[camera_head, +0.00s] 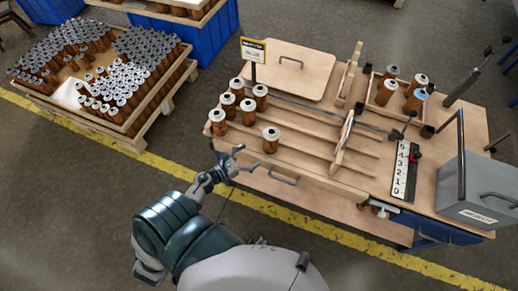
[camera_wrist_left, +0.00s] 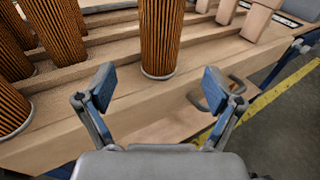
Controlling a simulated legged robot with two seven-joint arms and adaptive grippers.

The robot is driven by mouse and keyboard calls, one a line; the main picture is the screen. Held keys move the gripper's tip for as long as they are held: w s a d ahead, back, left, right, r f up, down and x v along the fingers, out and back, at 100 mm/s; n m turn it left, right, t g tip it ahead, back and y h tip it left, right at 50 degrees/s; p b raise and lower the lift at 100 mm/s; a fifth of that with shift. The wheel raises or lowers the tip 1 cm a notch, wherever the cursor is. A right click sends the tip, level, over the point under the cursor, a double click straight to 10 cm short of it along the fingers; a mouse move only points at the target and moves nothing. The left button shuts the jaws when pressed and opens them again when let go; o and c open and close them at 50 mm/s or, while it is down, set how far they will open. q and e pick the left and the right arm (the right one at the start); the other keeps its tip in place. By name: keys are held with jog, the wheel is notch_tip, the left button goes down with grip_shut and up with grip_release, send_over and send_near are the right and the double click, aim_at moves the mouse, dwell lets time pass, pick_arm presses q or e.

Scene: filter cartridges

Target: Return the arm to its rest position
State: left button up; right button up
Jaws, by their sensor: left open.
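My left arm reaches up from the bottom of the head view. Its gripper (camera_head: 234,158) is by the front edge of the wooden workbench (camera_head: 340,210), at the left. In the left wrist view the gripper (camera_wrist_left: 160,92) shows two blue-padded fingers spread apart with nothing between them. An orange-brown pleated filter cartridge (camera_wrist_left: 161,40) stands upright just beyond the fingers, not touching them. The same kind of cartridge stands at the front of the rack (camera_head: 270,140), with several more (camera_head: 238,88) behind and to the left. My right gripper is not in view.
A pallet box of many cartridges (camera_head: 118,122) stands at the left. A small wooden box (camera_head: 375,105) holds several cartridges at the bench's back right. A number scale (camera_head: 404,172) and a grey box (camera_head: 478,185) sit at the right. Floor in front of the bench is clear.

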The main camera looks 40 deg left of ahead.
pick_arm(q)
jog(key=shift+s+a, duration=0.1)
jog(key=shift+s, duration=0.3)
dwell(0.3)
